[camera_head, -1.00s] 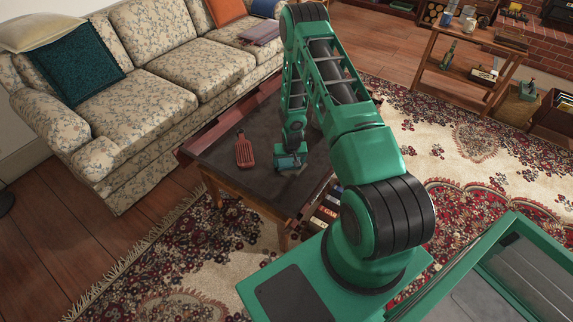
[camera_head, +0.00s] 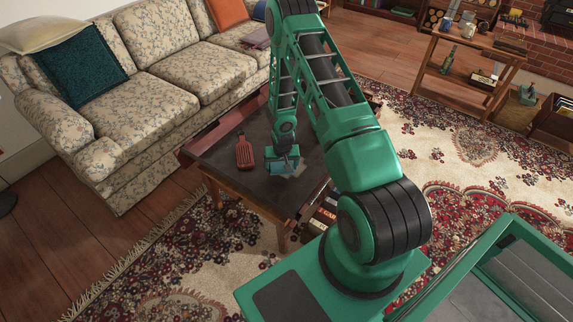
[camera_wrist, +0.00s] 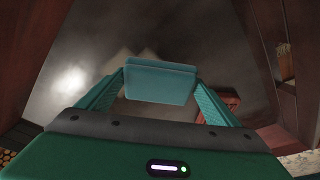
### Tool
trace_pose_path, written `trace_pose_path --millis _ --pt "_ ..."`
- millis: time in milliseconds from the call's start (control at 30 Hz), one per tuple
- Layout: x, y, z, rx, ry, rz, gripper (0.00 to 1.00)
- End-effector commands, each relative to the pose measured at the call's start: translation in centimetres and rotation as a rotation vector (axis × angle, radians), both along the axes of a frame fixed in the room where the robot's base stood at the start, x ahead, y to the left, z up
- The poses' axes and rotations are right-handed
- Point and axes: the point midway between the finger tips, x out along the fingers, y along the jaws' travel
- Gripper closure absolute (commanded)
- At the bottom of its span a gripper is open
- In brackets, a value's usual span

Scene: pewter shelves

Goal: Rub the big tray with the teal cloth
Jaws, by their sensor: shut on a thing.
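My gripper (camera_wrist: 158,100) is shut on the teal cloth (camera_wrist: 160,82), which shows as a folded block between the two fingers in the wrist view. In the head view my gripper (camera_head: 282,163) is low over the dark, flat surface on the wooden table, which I take for the big tray (camera_head: 222,158). This dark surface also fills much of the wrist view (camera_wrist: 75,50), with a bright glare spot at left. Whether the cloth touches it I cannot tell. A pale patch lies beside the gripper.
A reddish slotted paddle-like object (camera_head: 245,153) lies on the dark surface, left of my gripper. A floral sofa (camera_head: 165,95) stands behind the table. A wooden shelf cart (camera_head: 465,70) is at upper right. The patterned rug right of the table is open.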

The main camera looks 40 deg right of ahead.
Motion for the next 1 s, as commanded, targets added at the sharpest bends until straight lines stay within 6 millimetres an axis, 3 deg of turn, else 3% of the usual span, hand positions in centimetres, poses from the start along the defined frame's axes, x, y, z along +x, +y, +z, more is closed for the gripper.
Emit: trace_pose_path --millis 400,867,1000 --pt "0.1 0.0 3.6 0.000 -0.002 0.001 0.36" --pt "0.1 0.3 4.3 0.001 0.000 0.008 0.36" --pt "0.5 1.8 6.6 0.006 -0.004 0.048 0.36"
